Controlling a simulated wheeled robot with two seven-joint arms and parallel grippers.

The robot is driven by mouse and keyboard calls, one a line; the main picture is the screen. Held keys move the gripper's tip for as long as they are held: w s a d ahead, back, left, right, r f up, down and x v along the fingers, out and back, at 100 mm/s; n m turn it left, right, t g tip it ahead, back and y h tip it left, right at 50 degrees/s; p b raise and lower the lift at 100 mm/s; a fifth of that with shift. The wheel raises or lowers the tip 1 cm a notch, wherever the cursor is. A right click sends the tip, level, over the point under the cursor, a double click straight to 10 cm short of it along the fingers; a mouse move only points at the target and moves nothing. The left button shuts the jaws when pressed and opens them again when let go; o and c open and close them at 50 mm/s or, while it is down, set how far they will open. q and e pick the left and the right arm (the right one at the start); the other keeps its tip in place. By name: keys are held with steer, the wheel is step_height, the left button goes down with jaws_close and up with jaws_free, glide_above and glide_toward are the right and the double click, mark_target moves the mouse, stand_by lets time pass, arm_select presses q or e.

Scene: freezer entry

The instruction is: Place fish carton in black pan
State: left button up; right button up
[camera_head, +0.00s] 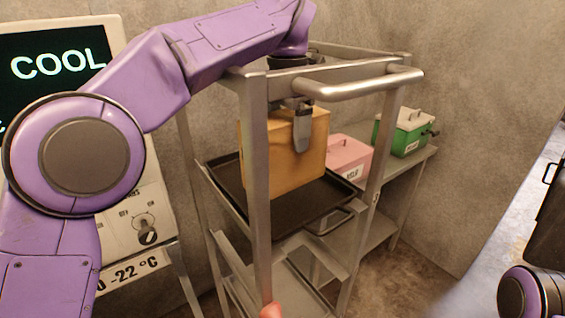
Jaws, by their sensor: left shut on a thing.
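The fish carton, a plain tan-brown box (275,150), is upright inside the metal rack, at the black pan. My left gripper (299,125) reaches over the rack from the left and is shut on the carton's upper part; one grey finger shows against its side. The black pan (325,197) is a shallow dark tray on a level of the rack, with bare room right of the carton. The carton's base overlaps the pan in this view; I cannot tell whether it touches the pan's floor. A rack post hides part of the carton. My right gripper is out of view.
The grey metal rack (258,215) has upright posts and a front handle (360,87) close to my left arm. Behind it, a pink box (347,157) and a green box with a white lid (405,130) stand on a shelf. A control panel (140,225) is at left.

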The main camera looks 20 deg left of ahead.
arm_select(q)
steer(key=f, duration=0.1)
steer(key=w+f, duration=0.1)
steer(key=d+f+b, duration=0.1)
steer(key=f, duration=0.1)
steer(key=shift+w+f, duration=0.1)
steer(key=shift+w, duration=0.05)
steer(key=shift+f, duration=0.3)
steer(key=shift+s+a+r, duration=0.15)
steer(key=shift+s+a, duration=0.15)
steer(key=shift+s, duration=0.05)
steer(key=o, duration=1.8)
steer(key=shift+w+d+f, duration=0.15)
steer(key=shift+d+f, duration=0.05)
steer(key=shift+f, duration=0.05)
steer(key=shift+o, duration=0.2)
steer(key=shift+a+r, duration=0.15)
steer(key=shift+r, duration=0.3)
step_height(320, 180, up, 12)
steer(key=p, duration=0.5)
steer(key=shift+f+p, duration=0.2)
steer(key=shift+p, duration=0.2)
steer(key=shift+f, duration=0.1)
